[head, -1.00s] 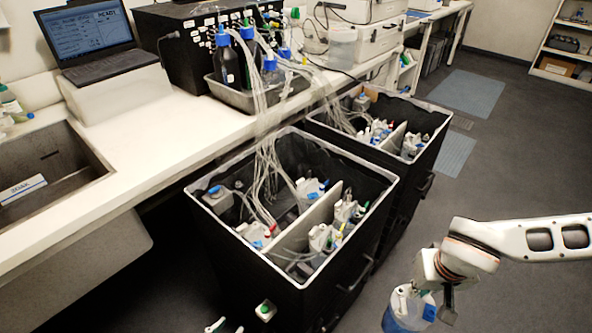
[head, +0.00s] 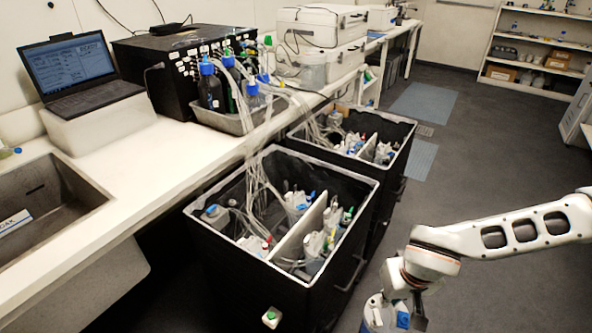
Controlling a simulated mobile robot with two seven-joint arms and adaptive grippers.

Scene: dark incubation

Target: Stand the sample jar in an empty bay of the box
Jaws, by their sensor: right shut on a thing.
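My right gripper (head: 396,300) is at the bottom right, shut on the sample jar (head: 374,319), a clear jar with a bluish body. The picture's lower edge cuts the jar off. It hangs over the floor, right of the near black box (head: 232,258) and apart from it. This open box has a pale rim and a white divider (head: 302,232). Several bottles with coloured caps and tubes stand on both sides of the divider. The dark front and left parts inside show few bottles; I cannot tell exactly which bay is empty. My left gripper is not in view.
A second black box (head: 405,150) with bottles stands behind the near one. Clear tubes (head: 258,165) run from bottles in a bench tray (head: 232,122) down into the boxes. The white bench (head: 150,160) lies left. The floor at right (head: 470,180) is clear.

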